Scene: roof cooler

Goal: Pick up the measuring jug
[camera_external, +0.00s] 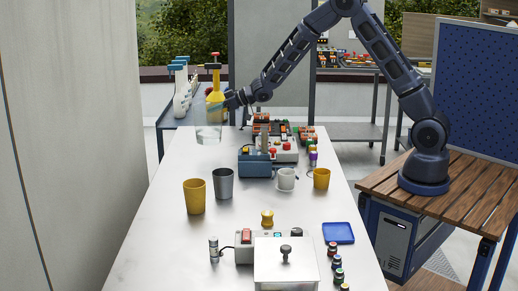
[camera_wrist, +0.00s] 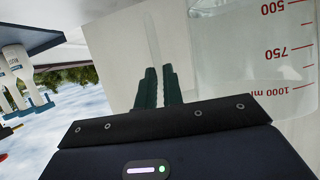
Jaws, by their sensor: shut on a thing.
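The measuring jug (camera_external: 208,134) is clear, with red volume marks. In the external view it is upright at the far left end of the white table, and I cannot tell whether its base touches the tabletop. In the wrist view its wall (camera_wrist: 250,45) fills the upper right. My gripper (camera_external: 214,106) reaches in from the right at the jug's upper part. In the wrist view the dark green fingers (camera_wrist: 158,84) are close together on a thin clear upright strip, which looks like the jug's handle. The exact contact is hard to see.
A yellow bottle with a red top (camera_external: 215,82) stands just behind the jug. White bottles (camera_external: 181,98) are on a side table at left. A yellow cup (camera_external: 194,197), a grey cup (camera_external: 223,185) and a blue-grey box (camera_external: 254,165) stand nearer. The table's left front is clear.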

